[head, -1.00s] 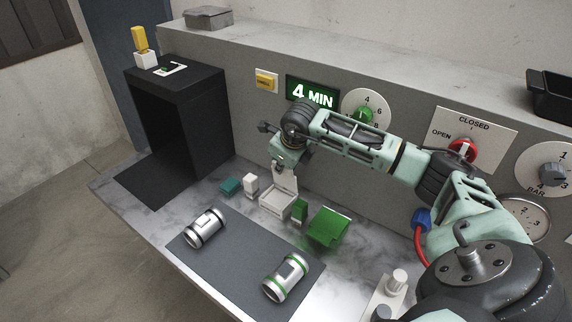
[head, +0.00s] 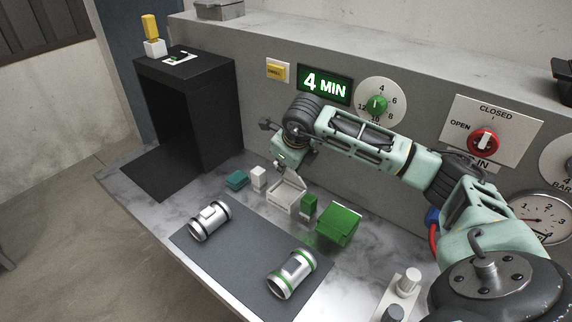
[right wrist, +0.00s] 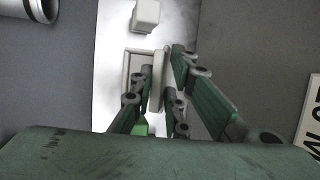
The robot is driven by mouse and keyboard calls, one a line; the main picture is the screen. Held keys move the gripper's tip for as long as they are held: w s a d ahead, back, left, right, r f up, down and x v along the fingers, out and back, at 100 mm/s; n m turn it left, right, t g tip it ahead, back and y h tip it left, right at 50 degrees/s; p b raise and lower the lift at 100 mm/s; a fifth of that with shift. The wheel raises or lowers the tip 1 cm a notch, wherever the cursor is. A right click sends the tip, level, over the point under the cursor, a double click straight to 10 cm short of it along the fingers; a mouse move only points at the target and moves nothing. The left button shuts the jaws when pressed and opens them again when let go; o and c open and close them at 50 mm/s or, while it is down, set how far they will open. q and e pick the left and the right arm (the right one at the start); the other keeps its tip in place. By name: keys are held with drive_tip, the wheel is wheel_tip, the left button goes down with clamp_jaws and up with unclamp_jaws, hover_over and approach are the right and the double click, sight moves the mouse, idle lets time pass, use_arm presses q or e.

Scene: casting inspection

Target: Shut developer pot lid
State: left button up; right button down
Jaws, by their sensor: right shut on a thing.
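The white pot (head: 278,205), which I take as the developer pot, stands on the bench below the wall panel. Its white lid (head: 292,181) is raised and tilted at the back of the pot. My right gripper (head: 284,166) reaches down to the lid from above. In the right wrist view, the fingers (right wrist: 158,85) are shut on the lid (right wrist: 158,72), which shows nearly edge-on. Part of the pot's rim (right wrist: 128,70) shows beside it. My left gripper is not in view.
A green pot (head: 338,224) and a small green block (head: 308,204) stand right of the white pot. A white block (head: 259,178) and teal block (head: 237,180) stand left. Two metal cylinders (head: 210,221) (head: 291,273) lie on the dark mat (head: 238,262).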

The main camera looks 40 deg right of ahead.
drive_tip(key=shift+s+a+f, duration=0.2)
drive_tip(key=shift+a+f, duration=0.15)
drive_tip(key=shift+f, duration=0.15)
drive_tip(key=c, duration=1.8)
unclamp_jaws()
drive_tip(key=shift+c, duration=0.2)
drive_tip(key=shift+o, duration=0.5)
drive_tip(key=shift+w+d+r, duration=0.15)
drive_tip(key=shift+d+r, duration=0.05)
drive_tip(key=shift+r, duration=0.1)
drive_tip(key=v, duration=1.2)
